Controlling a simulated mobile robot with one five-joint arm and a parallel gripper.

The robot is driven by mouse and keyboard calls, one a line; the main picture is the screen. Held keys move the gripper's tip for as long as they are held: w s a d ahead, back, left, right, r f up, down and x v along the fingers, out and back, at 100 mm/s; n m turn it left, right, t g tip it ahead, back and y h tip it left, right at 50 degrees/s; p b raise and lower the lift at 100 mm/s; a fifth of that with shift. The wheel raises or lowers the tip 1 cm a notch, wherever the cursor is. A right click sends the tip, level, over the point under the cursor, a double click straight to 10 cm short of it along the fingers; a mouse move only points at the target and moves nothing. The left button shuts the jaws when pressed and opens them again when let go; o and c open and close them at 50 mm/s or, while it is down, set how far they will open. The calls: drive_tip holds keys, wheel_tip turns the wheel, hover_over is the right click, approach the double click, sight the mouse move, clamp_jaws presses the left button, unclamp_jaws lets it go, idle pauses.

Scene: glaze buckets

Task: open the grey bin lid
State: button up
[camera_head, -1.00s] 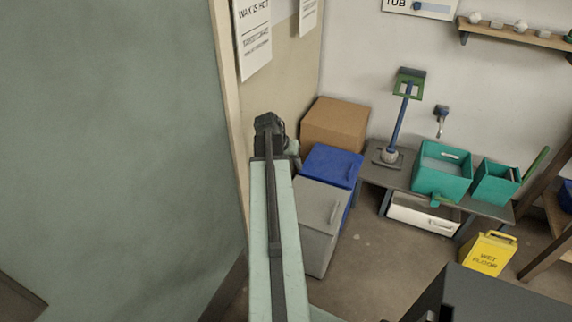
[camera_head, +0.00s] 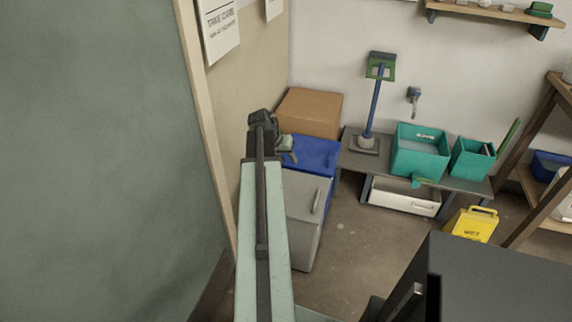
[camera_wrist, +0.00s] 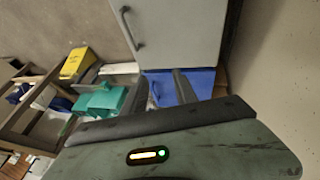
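The grey bin (camera_head: 303,230) stands on the floor in front of the blue bin, partly hidden by my arm. Its grey lid (camera_head: 299,187) lies flat and shut, with a bar handle (camera_head: 318,201) near its right edge. In the wrist view the grey lid (camera_wrist: 185,38) is at the top, with its dark handle (camera_wrist: 130,28) to the upper left of my fingers. My gripper (camera_wrist: 162,79) is open and empty, its two fingers apart. In the head view my gripper (camera_head: 287,149) appears over the near left part of the blue bin, apart from the grey handle.
The blue bin (camera_head: 312,152) and a cardboard box (camera_head: 309,112) stand behind the grey bin. A wall is close on the left. A low bench (camera_head: 358,158) with teal buckets (camera_head: 420,160) is to the right.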

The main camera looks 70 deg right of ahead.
drive_tip(key=shift+r, duration=0.1)
clamp_jaws()
drive_tip(key=c, duration=0.7)
unclamp_jaws()
drive_tip(key=o, duration=0.7)
drive_tip(key=p+v, duration=0.7)
drive_tip(key=shift+r, duration=0.35)
drive_tip(key=shift+w+a, duration=0.15)
